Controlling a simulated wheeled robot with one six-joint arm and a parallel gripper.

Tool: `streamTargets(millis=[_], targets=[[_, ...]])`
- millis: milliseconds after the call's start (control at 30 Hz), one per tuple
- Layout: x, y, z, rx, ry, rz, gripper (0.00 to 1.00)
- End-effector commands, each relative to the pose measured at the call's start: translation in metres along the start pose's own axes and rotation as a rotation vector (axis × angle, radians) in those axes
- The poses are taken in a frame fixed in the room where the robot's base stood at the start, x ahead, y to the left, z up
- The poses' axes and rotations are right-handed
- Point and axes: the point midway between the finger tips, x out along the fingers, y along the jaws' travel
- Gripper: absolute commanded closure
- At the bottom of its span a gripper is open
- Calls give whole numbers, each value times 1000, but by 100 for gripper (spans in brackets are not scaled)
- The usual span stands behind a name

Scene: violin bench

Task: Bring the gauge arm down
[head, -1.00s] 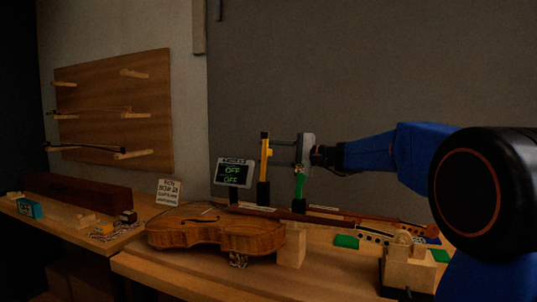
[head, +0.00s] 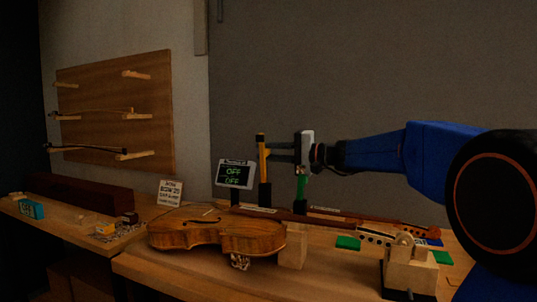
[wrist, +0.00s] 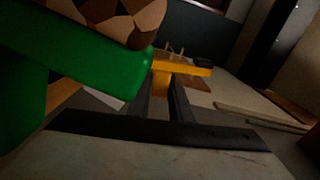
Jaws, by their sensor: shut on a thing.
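A slim yellow upright piece (head: 262,160), which looks like the gauge arm, stands in a dark holder (head: 264,194) behind the violin. My gripper (head: 271,153) reaches it from the right, its two dark fingers level and shut on the upper part. In the wrist view the yellow piece (wrist: 161,82) shows between the fingertips of my gripper (wrist: 162,90), with a yellow crossbar at its top. A green upright (head: 301,186) stands below my gripper's body. A large green part (wrist: 90,55) fills the left of the wrist view and hides what lies behind.
A violin (head: 215,234) lies on the bench in front. A small display (head: 235,173) reading OFF stands left of the yellow piece. A wooden block (head: 410,272) with a hole-drilled bar (head: 374,237) stands at the right. Bows hang on a wall rack (head: 115,110).

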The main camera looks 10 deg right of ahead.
Motion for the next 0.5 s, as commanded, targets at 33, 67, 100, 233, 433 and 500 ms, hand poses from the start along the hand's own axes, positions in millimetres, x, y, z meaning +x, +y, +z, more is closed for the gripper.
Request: streamTargets(millis=[33,67,100,233,433,500], targets=[[0,0,3,-23,-1,2,100],[0,0,4,-37,-1,2,100],[0,0,5,-52,-2,2,100],[0,-1,7,-74,-1,2,100],[0,-1,6,-74,-1,2,100],[0,-1,6,-73,-1,2,77]])
